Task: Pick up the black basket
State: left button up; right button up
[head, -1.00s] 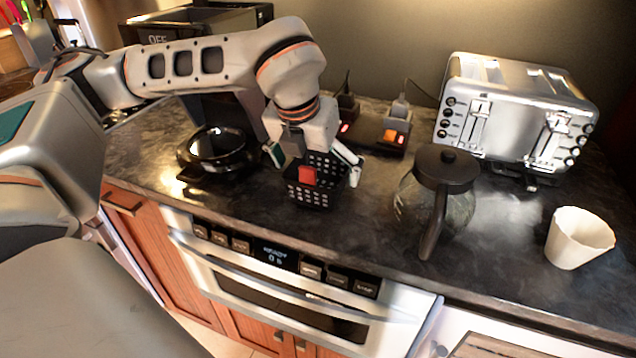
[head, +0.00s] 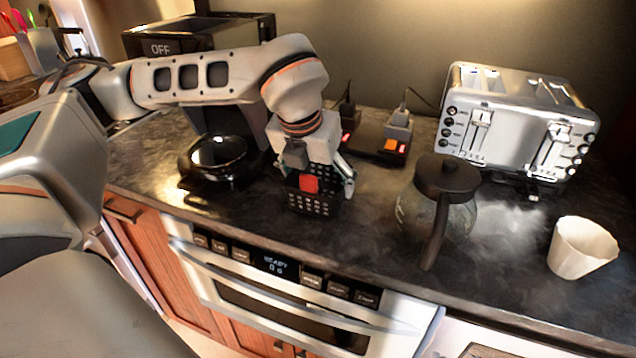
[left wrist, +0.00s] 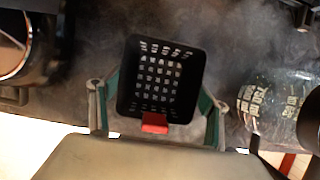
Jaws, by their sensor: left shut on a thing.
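The black basket (head: 318,205) is a small open box with a grid of holes and a red tab on its front. It stands on the dark counter near the front edge. My left gripper (head: 316,182) is over it, with one finger on each side. In the left wrist view the basket (left wrist: 162,75) lies between the two green-lined fingers of my left gripper (left wrist: 157,118), which are shut on it. The red tab (left wrist: 154,123) faces the gripper's palm. I cannot tell whether the basket's base is off the counter. My right gripper is not in view.
A glass jug with a black lid (head: 447,175) stands to the right, with a white cup (head: 581,248) beyond it. A silver toaster (head: 518,122) and a power strip (head: 378,146) are behind.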

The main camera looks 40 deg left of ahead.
pick_arm(q)
notch_tip(320, 180, up, 20)
jog(key=p, duration=0.3)
jog(key=shift+f, duration=0.1)
